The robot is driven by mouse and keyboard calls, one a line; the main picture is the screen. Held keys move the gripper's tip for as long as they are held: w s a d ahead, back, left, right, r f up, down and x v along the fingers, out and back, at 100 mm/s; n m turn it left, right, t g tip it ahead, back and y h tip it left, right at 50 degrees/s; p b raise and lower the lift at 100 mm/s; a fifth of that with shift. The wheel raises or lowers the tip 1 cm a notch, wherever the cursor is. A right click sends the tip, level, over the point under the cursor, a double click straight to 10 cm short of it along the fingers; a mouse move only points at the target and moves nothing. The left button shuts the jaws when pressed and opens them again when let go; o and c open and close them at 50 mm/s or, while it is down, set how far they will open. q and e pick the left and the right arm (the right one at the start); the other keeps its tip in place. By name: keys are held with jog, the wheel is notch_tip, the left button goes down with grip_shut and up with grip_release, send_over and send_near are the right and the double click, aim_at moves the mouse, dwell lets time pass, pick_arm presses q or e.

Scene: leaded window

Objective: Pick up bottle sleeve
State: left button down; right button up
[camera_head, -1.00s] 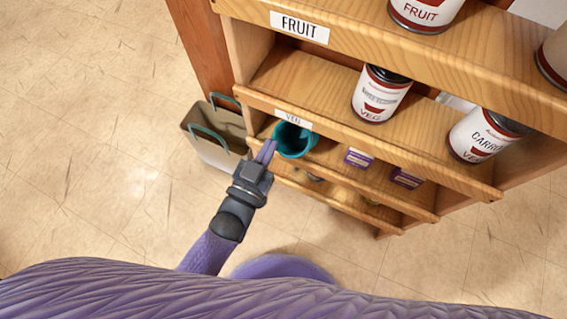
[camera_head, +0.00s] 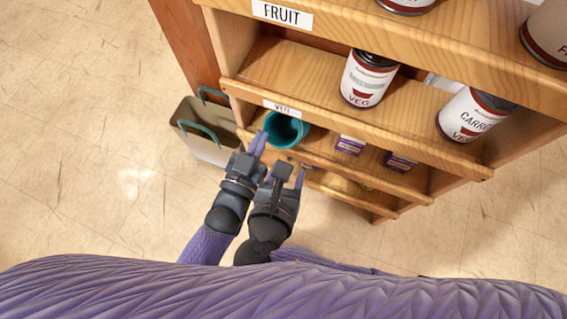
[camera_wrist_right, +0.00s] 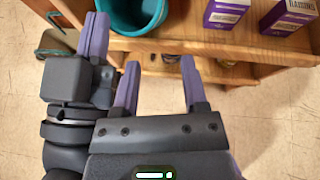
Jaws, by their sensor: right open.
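A teal, hollow, open-topped cylinder (camera_head: 286,128), which looks like the bottle sleeve, stands on the shelf below the VEG label. It also shows at the top of the right wrist view (camera_wrist_right: 134,12). My left gripper (camera_head: 258,144) has its purple fingers close together at the cylinder's left side; whether they grip its wall is unclear. They also show in the right wrist view (camera_wrist_right: 95,35). My right gripper (camera_head: 287,170) is open and empty, in front of and below the cylinder. Its spread fingers point at the shelf edge (camera_wrist_right: 160,66).
Purple raisin boxes (camera_head: 350,145) (camera_head: 399,161) sit right of the cylinder. VEG cans (camera_head: 367,78) (camera_head: 473,115) stand one shelf up. A beige bin with teal handles (camera_head: 205,130) stands on the floor at left. The floor further left is clear.

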pick_arm(q)
jog(key=shift+s+d+f, duration=0.15)
jog(key=shift+f, duration=0.3)
pick_arm(e)
jog(key=r, duration=0.1)
jog(key=r+n+t, duration=0.1)
jog(key=shift+s+a+r, duration=0.25)
jog(key=shift+s+r, duration=0.1)
jog(key=x, duration=1.2)
jog(key=shift+d+f, duration=0.1)
jog(key=shift+d, duration=0.05)
grip_shut()
pick_arm(q)
jog(key=shift+r, duration=0.15)
